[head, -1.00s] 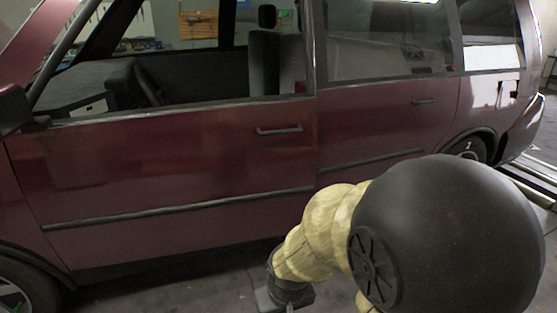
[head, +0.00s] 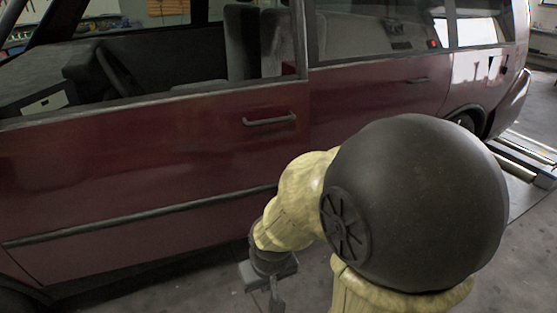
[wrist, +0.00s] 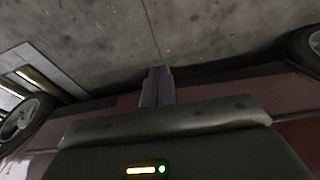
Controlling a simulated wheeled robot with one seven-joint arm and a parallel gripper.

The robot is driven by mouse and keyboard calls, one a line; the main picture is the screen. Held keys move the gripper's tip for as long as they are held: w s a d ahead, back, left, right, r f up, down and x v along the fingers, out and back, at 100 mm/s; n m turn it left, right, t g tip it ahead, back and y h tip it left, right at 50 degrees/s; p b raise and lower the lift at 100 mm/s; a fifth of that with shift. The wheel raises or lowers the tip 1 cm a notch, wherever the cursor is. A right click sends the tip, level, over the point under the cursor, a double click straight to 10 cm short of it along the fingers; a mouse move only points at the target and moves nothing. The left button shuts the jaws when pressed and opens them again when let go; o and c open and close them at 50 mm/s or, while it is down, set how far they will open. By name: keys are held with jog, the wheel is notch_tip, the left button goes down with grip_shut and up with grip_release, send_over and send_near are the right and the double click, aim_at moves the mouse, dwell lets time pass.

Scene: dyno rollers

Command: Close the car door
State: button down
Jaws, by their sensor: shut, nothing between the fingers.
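The dark red front car door (head: 130,155) fills the left of the head view, with its black handle (head: 269,119) near its rear edge. It looks flush or nearly flush with the rear door; I cannot tell whether a small gap remains. My arm covers the lower rear part of its edge. My gripper (head: 276,296) points down in front of the car, low in the head view, apart from the door and holding nothing. In the wrist view my gripper's fingers (wrist: 157,86) are together, seen against the floor and the red lower body.
The rear car door (head: 365,92) lies to the right of the front door. The rear wheel (head: 464,121) stands by metal rollers (head: 528,158) at the right. Bare concrete floor (head: 190,285) lies in front of the car. Wheels also show at both sides of the wrist view.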

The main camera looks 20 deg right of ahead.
jog(key=shift+w, duration=0.1)
jog(key=w+d+r+n+t+p, duration=0.1)
jog(key=w+d+n+t+p, duration=0.7)
jog(key=w+p, duration=0.3)
jog(key=w+d+r+n+t+h+p, duration=0.1)
jog(key=w+d+r+n+t+p, duration=0.1)
jog(key=w+d+n+t+p, duration=0.6)
jog(key=w+d+n+p, duration=0.1)
jog(key=w+d+p, duration=0.2)
jog(key=w, duration=0.1)
jog(key=shift+w+r, duration=0.15)
jog(key=shift+r, duration=0.1)
